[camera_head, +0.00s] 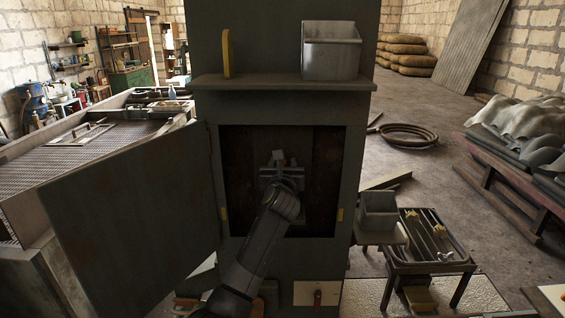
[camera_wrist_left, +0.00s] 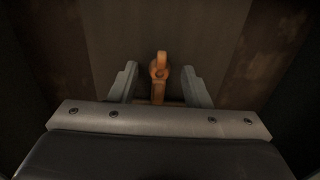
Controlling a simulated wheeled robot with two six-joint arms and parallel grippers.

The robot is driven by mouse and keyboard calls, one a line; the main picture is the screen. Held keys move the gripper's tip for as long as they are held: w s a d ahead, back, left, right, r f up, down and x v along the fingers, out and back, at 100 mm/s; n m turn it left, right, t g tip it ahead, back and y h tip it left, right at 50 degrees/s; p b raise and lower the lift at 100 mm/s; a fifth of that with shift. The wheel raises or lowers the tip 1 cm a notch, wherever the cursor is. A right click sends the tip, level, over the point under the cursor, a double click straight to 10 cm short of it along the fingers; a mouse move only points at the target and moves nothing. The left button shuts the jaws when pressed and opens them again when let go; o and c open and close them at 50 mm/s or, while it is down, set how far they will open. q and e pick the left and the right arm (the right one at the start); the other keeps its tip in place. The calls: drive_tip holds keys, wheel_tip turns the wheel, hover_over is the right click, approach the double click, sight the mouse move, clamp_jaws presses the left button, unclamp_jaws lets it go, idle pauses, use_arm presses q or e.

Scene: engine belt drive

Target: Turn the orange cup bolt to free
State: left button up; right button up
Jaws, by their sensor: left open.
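The orange cup bolt (camera_wrist_left: 160,72) shows in the left wrist view, with a rounded top and a narrow stem below. It stands between the two grey fingers of my left gripper (camera_wrist_left: 159,82), with a visible gap on each side. In the head view my left gripper (camera_head: 280,162) reaches into the dark opening of the tall grey cabinet (camera_head: 284,105). The bolt is hidden behind the gripper and wrist there. I cannot tell how deep the bolt sits between the fingers. My right gripper is in neither view.
The cabinet door (camera_head: 130,222) hangs open to the left. A shelf (camera_head: 284,84) above the opening carries a grey bin (camera_head: 331,52) and a yellow upright piece (camera_head: 226,53). Another grey bin (camera_head: 378,212) and a small tray table (camera_head: 434,262) stand at right.

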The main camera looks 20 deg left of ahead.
use_arm(q)
drive_tip(key=shift+w+a, duration=0.1)
drive_tip(key=shift+w, duration=0.2)
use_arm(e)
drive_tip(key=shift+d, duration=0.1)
use_arm(q)
clamp_jaws()
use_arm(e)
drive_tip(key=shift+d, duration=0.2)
